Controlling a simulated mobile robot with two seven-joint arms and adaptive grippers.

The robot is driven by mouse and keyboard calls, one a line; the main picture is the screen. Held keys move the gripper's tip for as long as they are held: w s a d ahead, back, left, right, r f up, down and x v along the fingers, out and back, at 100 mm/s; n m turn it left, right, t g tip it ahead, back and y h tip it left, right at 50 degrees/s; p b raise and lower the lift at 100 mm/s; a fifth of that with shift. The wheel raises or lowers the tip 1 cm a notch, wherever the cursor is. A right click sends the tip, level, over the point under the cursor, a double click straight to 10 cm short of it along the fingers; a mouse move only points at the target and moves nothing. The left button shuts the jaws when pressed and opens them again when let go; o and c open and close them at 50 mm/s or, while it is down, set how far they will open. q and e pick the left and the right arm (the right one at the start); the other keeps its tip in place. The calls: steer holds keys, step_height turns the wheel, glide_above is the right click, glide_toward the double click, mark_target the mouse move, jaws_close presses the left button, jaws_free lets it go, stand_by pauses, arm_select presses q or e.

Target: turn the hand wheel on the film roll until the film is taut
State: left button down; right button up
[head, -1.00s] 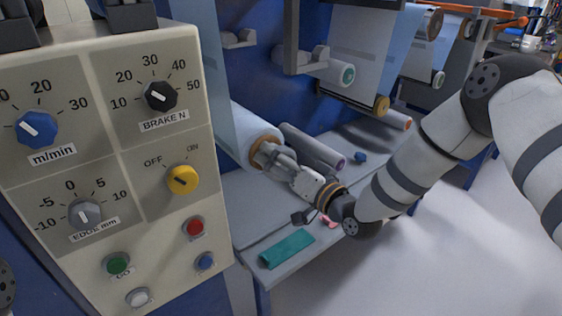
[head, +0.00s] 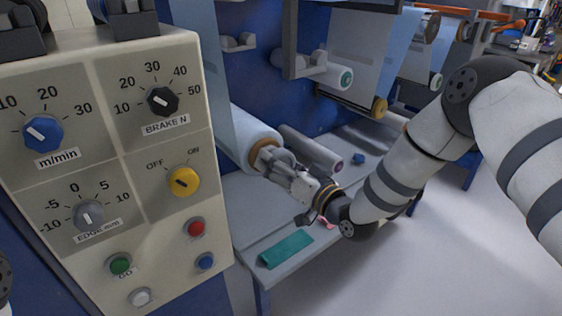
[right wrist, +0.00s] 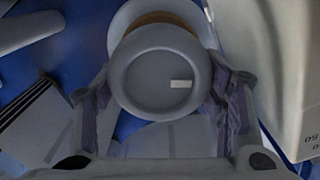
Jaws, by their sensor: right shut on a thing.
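The film roll (head: 245,133) is a pale roll on an orange-brown core, on the blue machine just right of the control panel. Its grey hand wheel shows end-on in the right wrist view (right wrist: 155,72) as a round disc with a small white mark at its right side. My right gripper (head: 272,163) reaches in from the right and is shut on the hand wheel; in the right wrist view its fingers (right wrist: 165,110) lie on either side of it. The film (head: 204,60) runs upward from the roll. I cannot tell how taut it is. My left gripper is not in view.
A control panel (head: 110,160) with knobs and buttons stands close on the left. Open floor lies at the lower right.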

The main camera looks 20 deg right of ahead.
steer(key=n, duration=0.2)
steer(key=n+p, duration=0.1)
steer(key=n, duration=0.1)
steer(key=shift+a+r, duration=0.15)
steer(key=shift+r, duration=0.1)
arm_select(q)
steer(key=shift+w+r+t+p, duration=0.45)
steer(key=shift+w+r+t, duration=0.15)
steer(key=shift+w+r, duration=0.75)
arm_select(e)
steer(key=shift+s+f+n, duration=0.1)
steer(key=shift+n, duration=1.4)
steer(key=shift+f, duration=0.1)
steer(key=o, duration=1.2)
steer(key=shift+c, duration=0.2)
steer(key=v, duration=1.2)
